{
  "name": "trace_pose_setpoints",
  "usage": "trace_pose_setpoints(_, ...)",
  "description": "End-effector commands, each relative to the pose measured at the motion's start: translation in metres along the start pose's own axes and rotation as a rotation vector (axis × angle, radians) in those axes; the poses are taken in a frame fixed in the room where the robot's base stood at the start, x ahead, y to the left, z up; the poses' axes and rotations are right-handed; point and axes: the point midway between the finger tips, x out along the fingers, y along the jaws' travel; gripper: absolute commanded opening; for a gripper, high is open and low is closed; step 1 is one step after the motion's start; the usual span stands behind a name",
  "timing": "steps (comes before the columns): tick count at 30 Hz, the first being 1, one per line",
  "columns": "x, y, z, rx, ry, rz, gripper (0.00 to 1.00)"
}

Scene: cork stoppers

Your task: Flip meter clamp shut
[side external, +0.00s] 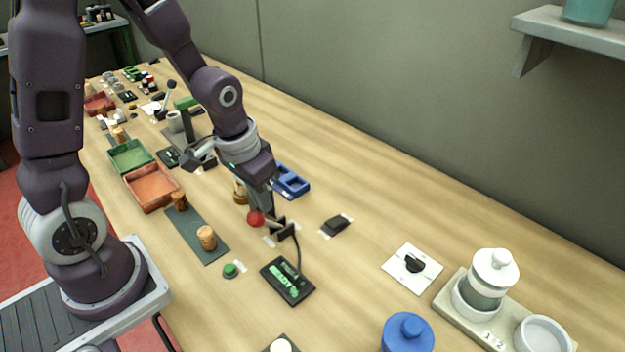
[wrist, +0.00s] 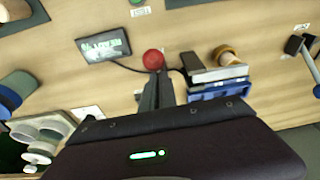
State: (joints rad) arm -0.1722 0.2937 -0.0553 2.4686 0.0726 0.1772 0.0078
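The meter (side external: 288,281) is a black box with a lit green display that seems to read READY. It also shows at upper left in the wrist view (wrist: 103,46). A cable runs from it to the small black clamp (side external: 285,231). A red ball knob (side external: 256,219) sits at the clamp's left; it also shows in the wrist view (wrist: 153,59). My gripper (side external: 264,206) points down beside the knob, and its fingers look together and empty in the wrist view (wrist: 156,82). I cannot tell if it touches the knob, or how far the clamp is open.
A blue tray (side external: 291,187) is behind my gripper. A cork (side external: 207,238) stands on a dark strip to the left. A green button (side external: 231,270), a black rocker switch (side external: 337,224) and a rotary knob (side external: 414,264) are nearby.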

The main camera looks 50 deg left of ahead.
Motion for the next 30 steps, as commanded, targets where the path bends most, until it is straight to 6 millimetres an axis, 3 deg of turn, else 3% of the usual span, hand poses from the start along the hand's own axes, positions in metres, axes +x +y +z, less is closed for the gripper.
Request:
trace_pose_setpoints(1, 0.003, 0.001, 0.036, 0.01, -0.124, 0.003, 0.0)
trace_pose_setpoints(9, 0.003, 0.002, 0.036, 0.012, -0.123, 0.004, 0.0)
trace_pose_setpoints(14, -0.006, 0.002, 0.031, 0.011, -0.106, 0.003, 0.0)
trace_pose_setpoints(24, -0.061, 0.0, 0.004, 0.005, -0.016, -0.001, 0.0)
trace_pose_setpoints(30, -0.07, 0.0, 0.0, 0.003, -0.003, 0.0, 0.0)
